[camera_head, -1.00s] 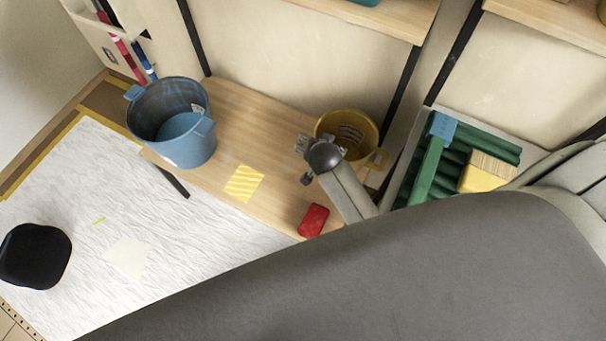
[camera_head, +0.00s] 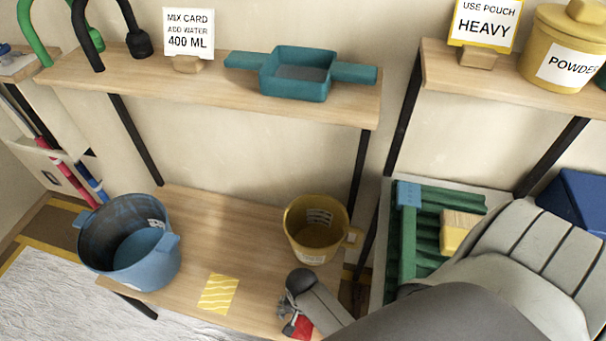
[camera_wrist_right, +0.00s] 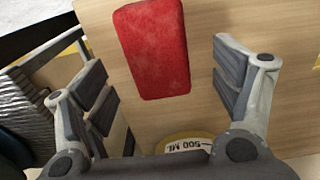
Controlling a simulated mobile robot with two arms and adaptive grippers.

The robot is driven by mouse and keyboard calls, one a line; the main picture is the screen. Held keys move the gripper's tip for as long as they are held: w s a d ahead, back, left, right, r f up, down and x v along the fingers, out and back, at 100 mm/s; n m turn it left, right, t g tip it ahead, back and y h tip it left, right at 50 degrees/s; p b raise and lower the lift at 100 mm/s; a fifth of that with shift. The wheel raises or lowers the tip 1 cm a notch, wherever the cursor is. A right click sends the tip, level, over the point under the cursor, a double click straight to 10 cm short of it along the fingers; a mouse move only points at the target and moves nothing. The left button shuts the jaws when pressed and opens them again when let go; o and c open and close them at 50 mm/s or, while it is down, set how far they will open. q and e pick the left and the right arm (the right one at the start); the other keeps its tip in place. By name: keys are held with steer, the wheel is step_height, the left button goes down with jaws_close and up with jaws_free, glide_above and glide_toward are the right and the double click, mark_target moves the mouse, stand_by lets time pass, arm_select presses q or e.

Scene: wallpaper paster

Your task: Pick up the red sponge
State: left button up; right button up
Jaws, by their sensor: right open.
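The red sponge (camera_head: 298,326) lies on the low wooden shelf (camera_head: 190,225), near its front edge in the head view. My right arm partly hides it there. In the right wrist view the red sponge (camera_wrist_right: 154,48) lies flat on the wood, between and ahead of the open fingers. My right gripper (camera_wrist_right: 165,85) is open and empty, with a finger to each side of the sponge, apart from it. The right gripper (camera_head: 290,318) also shows in the head view, over the sponge. My left gripper is not in view.
A blue bucket (camera_head: 150,265) stands at the left of the low shelf. A yellow bucket (camera_head: 318,245) stands behind my right gripper. A yellow striped patch (camera_head: 218,294) lies between them. A teal tray (camera_head: 297,88) sits on the upper shelf. A green ribbed tray (camera_head: 430,225) is at right.

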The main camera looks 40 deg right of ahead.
steer(key=shift+d+f+b, duration=0.15)
steer(key=shift+f+b, duration=0.1)
steer(key=shift+f, duration=0.9)
steer(key=shift+d+f+b, duration=0.1)
steer(key=shift+f+b, duration=0.1)
steer(key=shift+f, duration=0.9)
steer(key=c, duration=1)
